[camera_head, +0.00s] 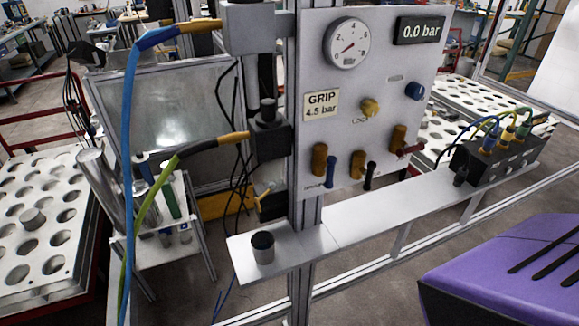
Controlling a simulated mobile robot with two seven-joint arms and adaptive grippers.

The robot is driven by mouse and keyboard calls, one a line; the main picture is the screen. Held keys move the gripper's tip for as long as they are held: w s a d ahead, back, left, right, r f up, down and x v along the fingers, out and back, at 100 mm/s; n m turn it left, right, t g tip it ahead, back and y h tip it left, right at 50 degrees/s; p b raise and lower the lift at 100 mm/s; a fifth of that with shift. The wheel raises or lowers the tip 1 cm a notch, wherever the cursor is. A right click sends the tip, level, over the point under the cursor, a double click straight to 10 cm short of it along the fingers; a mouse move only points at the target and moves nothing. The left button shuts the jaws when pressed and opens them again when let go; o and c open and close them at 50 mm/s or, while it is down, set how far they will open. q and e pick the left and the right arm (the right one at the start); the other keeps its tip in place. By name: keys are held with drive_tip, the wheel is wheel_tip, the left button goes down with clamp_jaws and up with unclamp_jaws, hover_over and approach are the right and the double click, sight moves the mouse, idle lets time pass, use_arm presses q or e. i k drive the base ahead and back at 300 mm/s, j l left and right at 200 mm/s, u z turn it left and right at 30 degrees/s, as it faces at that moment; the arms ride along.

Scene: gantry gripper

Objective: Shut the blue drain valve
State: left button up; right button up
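A grey upright panel (335,105) stands in the middle of the camera_head view. Along its lower edge sit three brass valves. The left valve (319,160) has a blue lever (331,172) that hangs steeply downward, with a small label below too blurred to read. The middle valve (358,163) has a black lever (369,175), also pointing down. The right valve (398,138) has a red lever (411,149) lying closer to level. A blue knob (415,91) is at the panel's upper right. Neither of my grippers is in view.
The panel has a round gauge (347,44), a "0.0 bar" display (420,29) and a brass knob (370,107). A shelf (345,222) below carries a cup (263,247) and a black block (500,158) with hoses. A blue hose (129,130) hangs left. A purple object (510,270) fills the lower right.

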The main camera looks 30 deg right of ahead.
sight(332, 160)
drive_tip(key=l+u, duration=0.45)
drive_tip(key=k+l+u, duration=0.15)
drive_tip(key=l+u, duration=0.35)
drive_tip(key=k+l+u, duration=0.2)
drive_tip(key=l, duration=0.15)
drive_tip(key=k+l+u, duration=0.15)
drive_tip(key=l, duration=0.2)
drive_tip(key=k+l+u, duration=0.2)
drive_tip(key=k+l, duration=0.15)
drive_tip(key=l, duration=0.2)
drive_tip(key=k+l, duration=0.2)
drive_tip(key=l, duration=0.15)
drive_tip(key=k+l+u, duration=0.1)
drive_tip(key=l, duration=0.25)
drive_tip(key=k, duration=0.05)
